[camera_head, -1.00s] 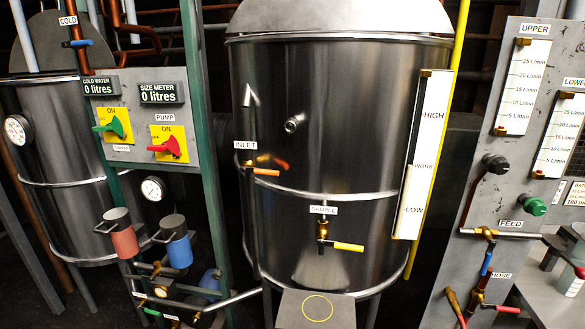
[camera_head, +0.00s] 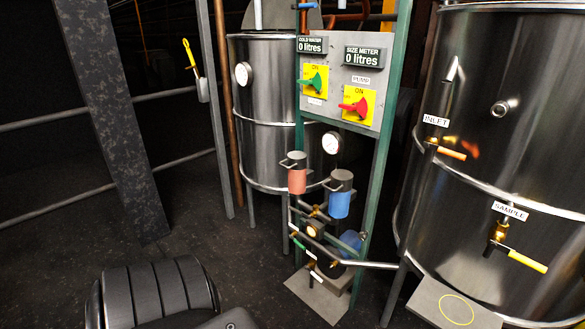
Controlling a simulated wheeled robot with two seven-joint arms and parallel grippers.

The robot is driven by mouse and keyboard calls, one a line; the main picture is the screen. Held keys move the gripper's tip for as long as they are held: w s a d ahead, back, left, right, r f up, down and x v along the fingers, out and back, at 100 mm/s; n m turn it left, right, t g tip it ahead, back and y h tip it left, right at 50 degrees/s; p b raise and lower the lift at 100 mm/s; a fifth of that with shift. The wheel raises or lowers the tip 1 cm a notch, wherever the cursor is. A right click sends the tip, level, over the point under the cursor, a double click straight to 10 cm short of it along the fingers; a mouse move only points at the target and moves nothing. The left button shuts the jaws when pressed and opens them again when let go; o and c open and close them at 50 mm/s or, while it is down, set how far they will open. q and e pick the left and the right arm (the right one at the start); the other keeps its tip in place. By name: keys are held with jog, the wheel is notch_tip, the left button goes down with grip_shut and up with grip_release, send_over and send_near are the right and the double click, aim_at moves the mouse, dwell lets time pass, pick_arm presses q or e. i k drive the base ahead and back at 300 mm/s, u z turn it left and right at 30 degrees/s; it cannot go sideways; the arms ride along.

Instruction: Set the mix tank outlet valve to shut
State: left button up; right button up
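A smaller steel tank (camera_head: 262,105) stands behind a green-framed panel and may be the mix tank; no label on it names it. Low on the frame are pipes and small valves. One has a green handle (camera_head: 298,243) beside a small white label (camera_head: 309,253) too small to read. A second small label (camera_head: 315,277) sits below it, also unreadable. I cannot tell which valve is the mix tank outlet or how it is set. Neither gripper is in view. A dark ribbed part at the bottom left looks like my own arm.
A red jug (camera_head: 297,178) and a blue jug (camera_head: 339,200) hang on the frame. The large steel tank (camera_head: 480,130) stands at right, with an orange-handled inlet valve (camera_head: 450,153) and yellow-handled sample valve (camera_head: 527,261). Dark floor (camera_head: 215,240) is clear at left; a column (camera_head: 115,120) stands there.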

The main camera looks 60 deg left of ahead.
aim_at(299, 244)
jog(key=z, duration=0.1)
jog(key=k, duration=0.25)
jog(key=u, duration=1.2)
jog(key=i, duration=1.1)
jog(key=u, duration=1.05)
jog(key=k, duration=0.5)
jog(key=u, duration=0.6)
jog(key=i, duration=0.85)
jog(key=z, duration=1.2)
jog(key=i, duration=0.5)
jog(key=z, duration=0.45)
